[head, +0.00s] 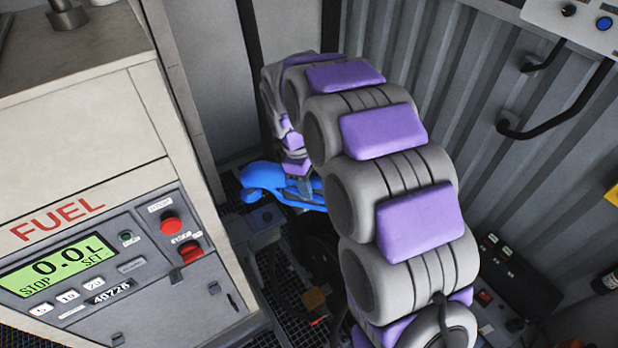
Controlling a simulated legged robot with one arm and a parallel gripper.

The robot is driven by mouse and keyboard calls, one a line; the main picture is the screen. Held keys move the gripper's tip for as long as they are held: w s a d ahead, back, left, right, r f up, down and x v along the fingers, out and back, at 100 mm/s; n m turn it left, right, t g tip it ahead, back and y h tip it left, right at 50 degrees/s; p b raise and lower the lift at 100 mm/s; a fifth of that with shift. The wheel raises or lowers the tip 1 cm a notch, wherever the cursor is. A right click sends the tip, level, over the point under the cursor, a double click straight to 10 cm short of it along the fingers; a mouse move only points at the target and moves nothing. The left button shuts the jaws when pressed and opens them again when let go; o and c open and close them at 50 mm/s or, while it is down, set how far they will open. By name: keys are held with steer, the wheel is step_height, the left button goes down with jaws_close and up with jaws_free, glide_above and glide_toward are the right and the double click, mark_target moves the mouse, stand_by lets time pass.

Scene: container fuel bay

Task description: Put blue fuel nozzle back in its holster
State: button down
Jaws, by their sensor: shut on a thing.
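The blue fuel nozzle (262,178) is in the middle of the head view, to the right of the fuel dispenser. My arm curves over from the lower right and ends at the nozzle. My gripper (297,182) is shut on the nozzle and holds it above the dark grated floor. The nozzle's right end is partly hidden by my gripper and arm. I cannot make out the holster in this view.
The beige fuel dispenser (95,170), with its FUEL panel and green display (58,267), fills the left side. A corrugated wall (450,80) with black handles (560,110) stands at the right. Equipment (495,290) sits at lower right.

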steer(key=shift+x, duration=0.95)
steer(key=shift+s+a+f+b, duration=0.1)
steer(key=shift+s+f+b, duration=0.05)
steer(key=shift+f+b, duration=0.3)
steer(key=c, duration=0.6)
jaws_free()
steer(key=v, duration=1.7)
steer(key=shift+r+b, duration=0.15)
steer(key=shift+b, duration=0.3)
